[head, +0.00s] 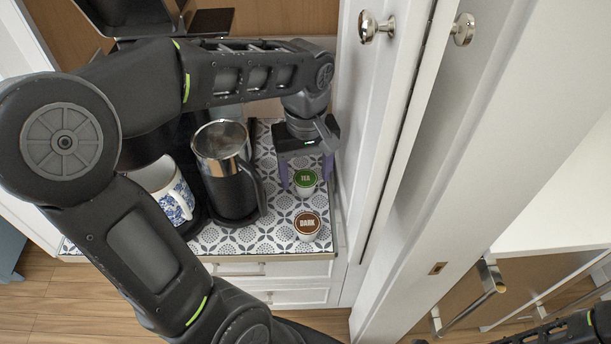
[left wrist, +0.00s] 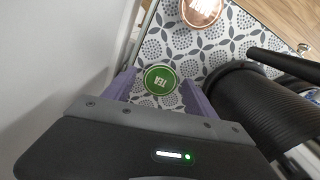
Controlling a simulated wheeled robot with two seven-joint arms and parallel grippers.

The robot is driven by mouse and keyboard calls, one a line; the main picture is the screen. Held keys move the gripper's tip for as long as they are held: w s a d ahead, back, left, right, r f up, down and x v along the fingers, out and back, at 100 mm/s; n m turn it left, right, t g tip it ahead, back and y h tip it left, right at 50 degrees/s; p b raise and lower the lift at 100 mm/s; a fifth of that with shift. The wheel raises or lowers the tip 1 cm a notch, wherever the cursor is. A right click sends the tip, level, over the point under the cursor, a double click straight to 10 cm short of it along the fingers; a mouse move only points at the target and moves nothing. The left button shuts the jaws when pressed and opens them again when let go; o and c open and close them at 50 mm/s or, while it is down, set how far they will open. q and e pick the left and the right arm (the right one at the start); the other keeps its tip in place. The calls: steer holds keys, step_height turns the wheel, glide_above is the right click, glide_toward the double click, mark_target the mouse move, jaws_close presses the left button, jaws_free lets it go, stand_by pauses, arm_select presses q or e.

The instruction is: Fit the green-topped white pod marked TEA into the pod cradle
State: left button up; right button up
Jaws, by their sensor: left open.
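The green-topped white pod marked TEA (head: 305,179) stands on the patterned counter, near the white cabinet door. It also shows in the left wrist view (left wrist: 161,80), where its green top lies between the purple fingers. My left gripper (head: 307,181) is open, with one finger on each side of the TEA pod. I cannot tell whether the fingers touch it. A brown-topped pod marked DARK (head: 307,225) stands nearer the counter's front edge. I cannot make out the pod cradle in either view. My right gripper is not in view; only part of my right arm shows at the lower right.
A steel and black carafe (head: 231,178) stands left of the pods, its handle towards them. A blue and white mug (head: 172,190) is further left. The white cabinet door (head: 372,110) is close on the right.

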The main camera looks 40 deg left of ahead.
mark_target(306, 178)
arm_select(q)
step_height(306, 178, up, 7)
step_height(306, 178, up, 4)
steer(key=shift+f+p, duration=0.15)
steer(key=shift+p, duration=0.75)
